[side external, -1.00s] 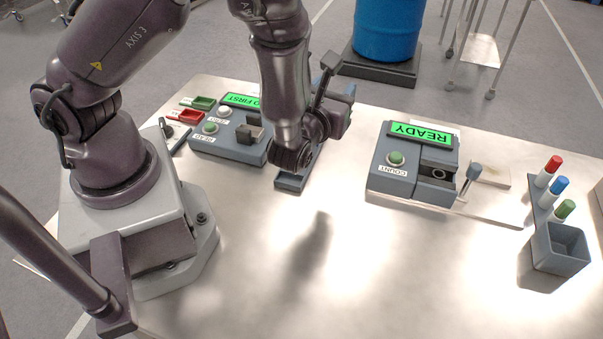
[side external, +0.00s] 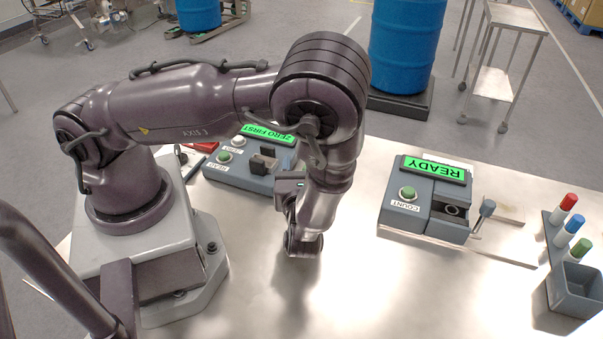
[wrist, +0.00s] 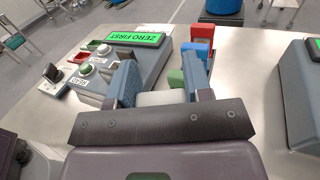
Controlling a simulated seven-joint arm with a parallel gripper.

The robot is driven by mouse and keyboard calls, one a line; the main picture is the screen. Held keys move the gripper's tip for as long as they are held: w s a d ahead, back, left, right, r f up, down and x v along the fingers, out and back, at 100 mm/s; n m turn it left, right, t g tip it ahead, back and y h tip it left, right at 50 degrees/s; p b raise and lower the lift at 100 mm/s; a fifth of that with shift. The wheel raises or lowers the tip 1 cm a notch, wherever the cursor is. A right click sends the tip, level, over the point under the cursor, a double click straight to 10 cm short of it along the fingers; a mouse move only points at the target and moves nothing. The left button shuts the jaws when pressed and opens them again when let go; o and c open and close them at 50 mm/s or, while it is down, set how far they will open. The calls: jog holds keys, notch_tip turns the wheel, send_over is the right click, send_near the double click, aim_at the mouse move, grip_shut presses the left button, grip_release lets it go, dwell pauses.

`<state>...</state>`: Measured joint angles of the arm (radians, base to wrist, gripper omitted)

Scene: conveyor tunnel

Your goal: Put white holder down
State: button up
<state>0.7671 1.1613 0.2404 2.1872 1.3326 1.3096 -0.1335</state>
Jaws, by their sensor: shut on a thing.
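My gripper (wrist: 160,68) has its two blue-grey fingers on either side of a white holder (wrist: 162,98) in the wrist view. The holder shows as a pale block low between the fingers; its underside is hidden, so I cannot tell whether it touches the table. In the side external view my own wrist hides the fingers and the holder.
A device reading ZERO FIRST (side external: 268,134) is at the left back. A device reading READY (side external: 433,170) stands right of my arm. A rack with coloured-cap tubes and a bin (side external: 577,290) is at the far right. The front middle of the table (side external: 400,290) is clear.

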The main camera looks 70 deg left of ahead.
jog(key=shift+f, duration=0.75)
jog(key=shift+f, duration=0.5)
jog(key=o, duration=1.3)
